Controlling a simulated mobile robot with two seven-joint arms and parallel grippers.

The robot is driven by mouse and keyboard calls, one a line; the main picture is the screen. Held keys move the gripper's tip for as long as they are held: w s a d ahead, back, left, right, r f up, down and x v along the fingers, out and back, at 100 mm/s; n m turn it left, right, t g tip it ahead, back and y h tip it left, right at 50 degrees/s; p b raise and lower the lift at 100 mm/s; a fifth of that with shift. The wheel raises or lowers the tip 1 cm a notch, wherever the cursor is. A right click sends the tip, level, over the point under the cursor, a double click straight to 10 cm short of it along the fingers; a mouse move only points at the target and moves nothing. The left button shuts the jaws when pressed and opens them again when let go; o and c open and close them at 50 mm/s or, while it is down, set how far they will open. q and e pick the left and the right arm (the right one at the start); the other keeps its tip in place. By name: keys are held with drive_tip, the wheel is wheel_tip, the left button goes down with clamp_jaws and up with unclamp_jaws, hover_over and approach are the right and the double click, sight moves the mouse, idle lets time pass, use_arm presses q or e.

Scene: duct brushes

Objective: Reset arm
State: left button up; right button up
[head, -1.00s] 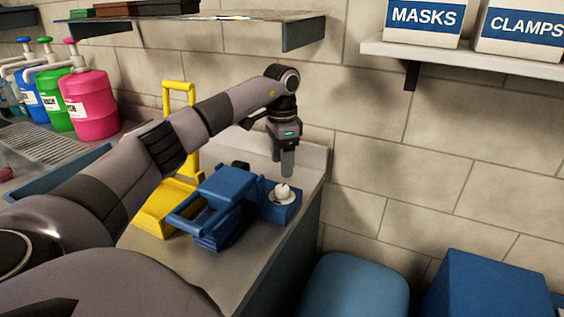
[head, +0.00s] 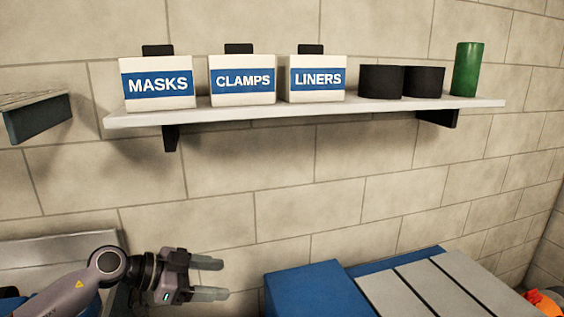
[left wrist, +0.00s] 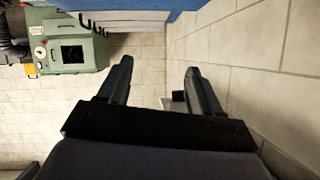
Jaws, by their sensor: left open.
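My left gripper (head: 210,278) is at the lower left of the head view, with its arm coming in from the left. Its two fingers point right and are apart, with nothing between them. The left wrist view also shows the open, empty left gripper (left wrist: 158,85), with a tiled wall beyond it. My right gripper is in neither view.
A wall shelf (head: 300,113) holds boxes marked MASKS (head: 158,85), CLAMPS (head: 243,80) and LINERS (head: 318,78), two black cups and a green cylinder (head: 467,70). A blue box (head: 318,290) stands right of the gripper. A green machine (left wrist: 72,50) shows in the wrist view.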

use_arm(q)
drive_tip(key=s+d+r+n+t+h, duration=0.2)
drive_tip(key=s+d+r+n+t, duration=0.25)
drive_tip(key=t, duration=0.55)
drive_tip(key=s+a+f+n+g+y, duration=0.2)
drive_tip(key=s+a+f+n+y, duration=0.6)
drive_tip(key=a+f+n+y, duration=0.45)
drive_tip(key=s+f+m+g, duration=0.1)
drive_tip(key=s+f+g, duration=0.15)
drive_tip(key=s, duration=0.45)
drive_tip(key=s+f+m+g+y, duration=0.1)
drive_tip(key=s+f+g, duration=0.1)
drive_tip(key=s+g, duration=0.3)
drive_tip(key=s+f+m+g, duration=0.1)
drive_tip(key=s+f+g, duration=0.1)
drive_tip(key=s, duration=0.6)
drive_tip(key=w+d+f+m+t+h, duration=0.1)
drive_tip(key=w+d+f+t+h, duration=0.1)
drive_tip(key=w+f+t, duration=0.4)
drive_tip(key=shift+d+f+t, duration=0.2)
drive_tip(key=shift+f+t, duration=0.15)
drive_tip(key=shift+f, duration=1.5)
